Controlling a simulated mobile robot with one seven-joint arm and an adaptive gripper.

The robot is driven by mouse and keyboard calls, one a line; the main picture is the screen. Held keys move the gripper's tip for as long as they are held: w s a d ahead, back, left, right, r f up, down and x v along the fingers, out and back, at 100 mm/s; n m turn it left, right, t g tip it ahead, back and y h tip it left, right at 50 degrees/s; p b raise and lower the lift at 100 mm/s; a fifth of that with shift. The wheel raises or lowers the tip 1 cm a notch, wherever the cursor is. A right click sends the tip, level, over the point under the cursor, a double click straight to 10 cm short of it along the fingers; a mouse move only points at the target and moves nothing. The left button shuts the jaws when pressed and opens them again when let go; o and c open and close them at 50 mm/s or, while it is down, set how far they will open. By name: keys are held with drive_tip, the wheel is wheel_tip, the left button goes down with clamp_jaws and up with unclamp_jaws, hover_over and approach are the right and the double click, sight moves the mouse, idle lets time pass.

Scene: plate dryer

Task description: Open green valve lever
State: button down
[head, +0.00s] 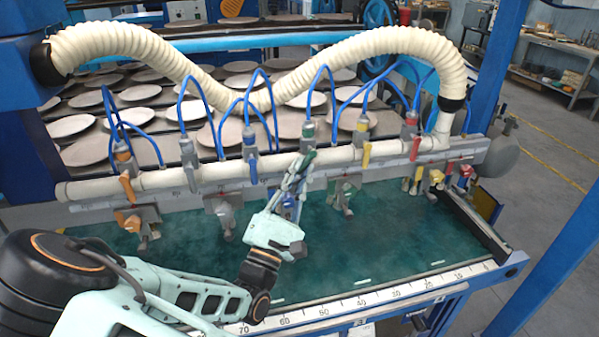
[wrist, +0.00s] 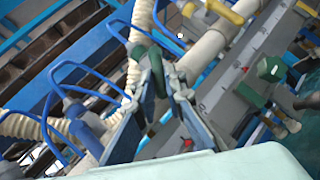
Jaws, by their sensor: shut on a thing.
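The green valve lever (head: 309,157) sits on the long cream pipe near the middle of the head view, below a blue hose. In the wrist view the green lever (wrist: 156,70) stands between the two fingers. My gripper (head: 298,172) reaches up to the pipe from below and is shut on the lever. In the wrist view, my gripper (wrist: 164,88) has a finger on each side of the lever's lower part, and the fingers hide some of it. The lever's exact angle to the pipe is hard to tell.
A yellow lever (head: 366,154) is right of the green one, and an orange lever (head: 126,188) is far left. Blue hoses (head: 246,100) arch above the pipe (head: 220,172). A green block (head: 345,188) hangs below it. The green bed (head: 340,250) in front is mostly clear.

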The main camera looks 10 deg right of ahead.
drive_tip(key=c, duration=2)
unclamp_jaws()
drive_tip(key=v, duration=1.2)
